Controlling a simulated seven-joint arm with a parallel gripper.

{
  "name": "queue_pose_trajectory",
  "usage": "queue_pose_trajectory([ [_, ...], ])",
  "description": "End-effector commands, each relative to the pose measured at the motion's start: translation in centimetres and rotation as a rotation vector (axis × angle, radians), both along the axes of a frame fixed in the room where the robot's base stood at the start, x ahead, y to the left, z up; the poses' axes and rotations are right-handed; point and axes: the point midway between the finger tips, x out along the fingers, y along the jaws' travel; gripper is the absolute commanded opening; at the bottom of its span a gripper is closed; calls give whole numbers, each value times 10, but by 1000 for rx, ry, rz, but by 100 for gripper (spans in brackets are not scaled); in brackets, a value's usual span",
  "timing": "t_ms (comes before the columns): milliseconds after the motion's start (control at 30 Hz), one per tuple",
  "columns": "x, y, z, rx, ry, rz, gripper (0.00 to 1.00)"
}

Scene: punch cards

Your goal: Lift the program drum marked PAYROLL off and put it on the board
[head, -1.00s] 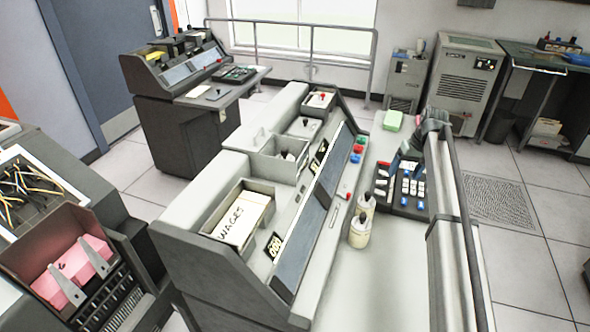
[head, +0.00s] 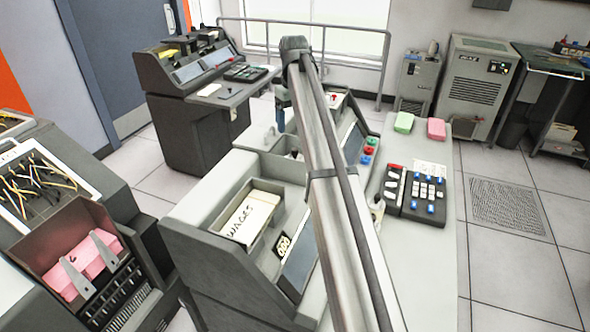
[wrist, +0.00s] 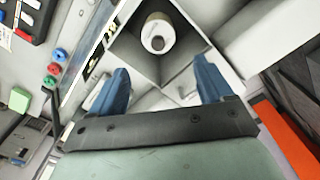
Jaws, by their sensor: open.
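In the wrist view a whitish cylinder with a dark centre (wrist: 158,33) stands in a grey-walled compartment, just beyond my fingertips. It looks like a drum, but no PAYROLL label can be read. My gripper (wrist: 162,76) is open and empty, its two blue fingers spread. In the head view my gripper (head: 280,112) is over the far compartments of the console (head: 205,205), and my arm hides part of them. A cream container (head: 377,207) shows partly behind my arm. I cannot tell which surface is the board.
A tray with a WAGES card deck (head: 248,220) sits in the console. A keypad (head: 422,195) with coloured keys, a green block (head: 404,122) and a pink block (head: 436,128) lie on the right-hand desk. The desk's near right part is clear.

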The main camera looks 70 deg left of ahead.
Motion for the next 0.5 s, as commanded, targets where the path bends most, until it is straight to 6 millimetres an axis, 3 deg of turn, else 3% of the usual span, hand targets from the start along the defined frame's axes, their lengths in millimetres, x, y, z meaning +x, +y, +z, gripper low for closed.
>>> queue_pose_trajectory([
  [167, -1, -1, -12, -1, 0, 1, 80],
  [500, 0, -1, -68, -2, 1, 1, 80],
])
